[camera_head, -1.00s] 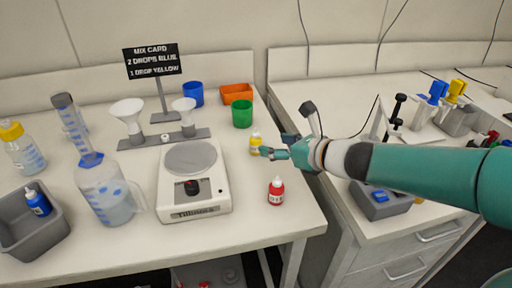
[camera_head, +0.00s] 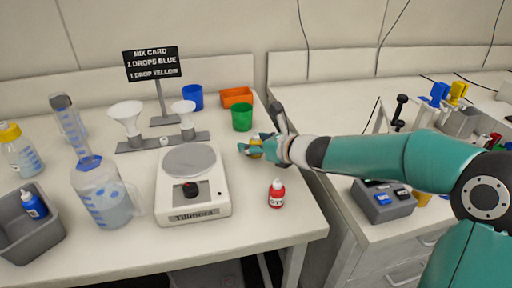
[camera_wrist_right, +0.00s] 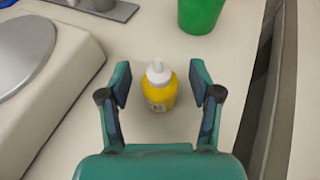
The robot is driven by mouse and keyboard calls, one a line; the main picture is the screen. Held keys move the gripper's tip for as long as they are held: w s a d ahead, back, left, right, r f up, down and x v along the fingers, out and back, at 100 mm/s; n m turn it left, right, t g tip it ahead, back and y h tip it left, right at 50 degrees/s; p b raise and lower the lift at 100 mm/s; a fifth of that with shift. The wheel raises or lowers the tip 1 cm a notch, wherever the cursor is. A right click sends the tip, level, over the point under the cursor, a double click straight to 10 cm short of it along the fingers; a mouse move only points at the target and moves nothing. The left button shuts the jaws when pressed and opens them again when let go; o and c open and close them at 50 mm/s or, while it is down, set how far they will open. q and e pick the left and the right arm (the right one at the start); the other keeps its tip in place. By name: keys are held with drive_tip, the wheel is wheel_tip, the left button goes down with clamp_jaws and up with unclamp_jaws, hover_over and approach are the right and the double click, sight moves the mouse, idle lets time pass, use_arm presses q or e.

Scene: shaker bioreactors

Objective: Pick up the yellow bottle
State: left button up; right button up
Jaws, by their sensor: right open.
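The yellow bottle (camera_wrist_right: 160,90) has a white dropper cap and stands upright on the bench. In the right wrist view it sits between the two open fingers of my right gripper (camera_wrist_right: 160,84), with a gap on both sides. In the head view the yellow bottle (camera_head: 256,152) is partly hidden by my right gripper (camera_head: 256,147), whose arm comes in from the right. My left gripper does not show.
A red bottle (camera_head: 276,193) stands in front of the gripper. A green cup (camera_head: 242,117) and an orange tray (camera_head: 237,97) are behind. A scale (camera_head: 193,185) is to the left. The bench's right edge is close.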

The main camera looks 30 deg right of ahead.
drive_tip(key=c, duration=1.1)
wheel_tip(320, 180, up, 20)
drive_tip(key=p, duration=1.5)
drive_tip(key=shift+c, duration=0.2)
drive_tip(key=shift+s+d, duration=0.1)
drive_tip(key=shift+s, duration=0.05)
